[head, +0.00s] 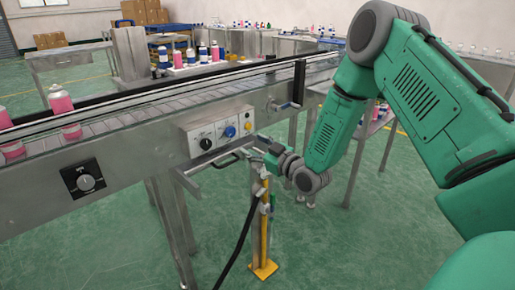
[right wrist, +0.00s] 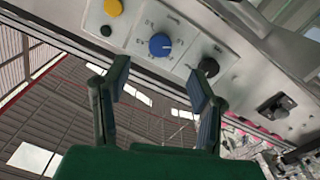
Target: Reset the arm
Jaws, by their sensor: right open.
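My right arm comes in from the right in the head view. Its gripper (head: 258,148) is in front of the conveyor, just below and right of the control panel (head: 216,132). In the right wrist view my right gripper (right wrist: 158,85) is open, with nothing between its two dark green fingers. Beyond the fingertips the panel shows a blue knob (right wrist: 161,45), a black knob (right wrist: 208,66) and a yellow button (right wrist: 113,7). The fingers look apart from the knobs. My left gripper is not in view.
The conveyor (head: 130,165) runs across the head view, with pink bottles (head: 62,105) on it at left. A yellow stand (head: 262,235) with a black hose is below my right gripper. A separate black dial (head: 84,182) sits on the conveyor's side. Green floor lies clear in front.

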